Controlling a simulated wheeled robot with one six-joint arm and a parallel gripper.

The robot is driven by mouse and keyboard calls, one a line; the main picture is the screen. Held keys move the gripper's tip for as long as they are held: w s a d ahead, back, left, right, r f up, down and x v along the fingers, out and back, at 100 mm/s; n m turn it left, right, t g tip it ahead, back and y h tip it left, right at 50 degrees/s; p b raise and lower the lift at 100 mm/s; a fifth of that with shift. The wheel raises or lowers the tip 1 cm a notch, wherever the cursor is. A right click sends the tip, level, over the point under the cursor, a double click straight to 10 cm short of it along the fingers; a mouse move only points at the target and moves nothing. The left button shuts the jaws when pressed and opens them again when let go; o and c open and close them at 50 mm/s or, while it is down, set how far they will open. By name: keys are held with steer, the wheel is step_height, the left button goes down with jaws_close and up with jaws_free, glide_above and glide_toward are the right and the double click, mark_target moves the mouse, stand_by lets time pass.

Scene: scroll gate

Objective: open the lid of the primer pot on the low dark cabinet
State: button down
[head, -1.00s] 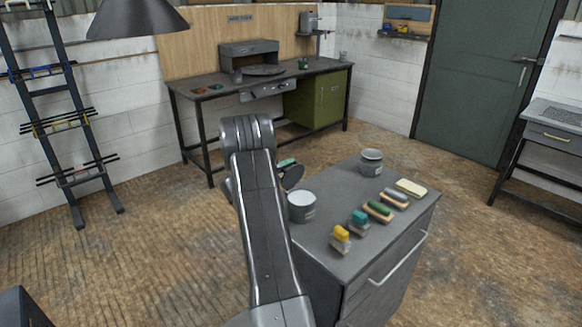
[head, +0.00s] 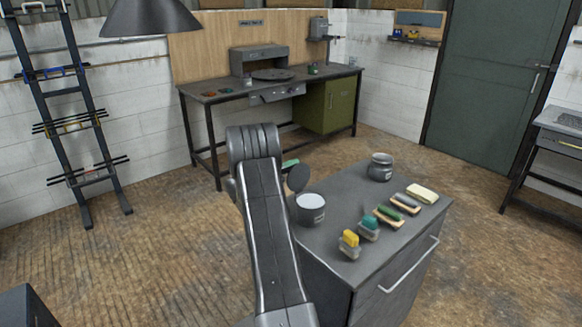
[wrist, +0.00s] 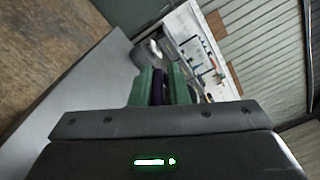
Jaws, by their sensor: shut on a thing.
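The primer pot (head: 311,212) stands on the left part of the low dark cabinet (head: 338,188), its pale inside showing from above. Its round dark lid (head: 299,178) stands steeply raised at the pot's back left edge, clear of the mouth. My gripper (head: 290,163) is behind the lid, mostly hidden by my arm; one green finger shows. In the wrist view my gripper (wrist: 162,85) has its green fingers shut on a narrow dark purple piece, which appears to be part of the lid. The exact grip is hidden in the head view.
A second grey pot (head: 380,168) stands at the cabinet's back. Several brushes, among them a yellow one (head: 349,243), and a pale yellow block (head: 422,194) line its right side. A workbench (head: 220,94) stands behind, with open floor between.

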steer(key=shift+s+f, duration=0.1)
steer(key=shift+f, duration=0.6)
steer(key=c, duration=1.5)
jaws_free()
steer(key=shift+r, duration=0.2)
steer(key=shift+a, duration=0.1)
steer(key=b+v, duration=0.2)
steer(key=v, duration=1.1)
steer(key=shift+s+a+r+b, duration=0.1)
steer(key=shift+s+a+b, duration=0.15)
steer(key=shift+b, duration=0.15)
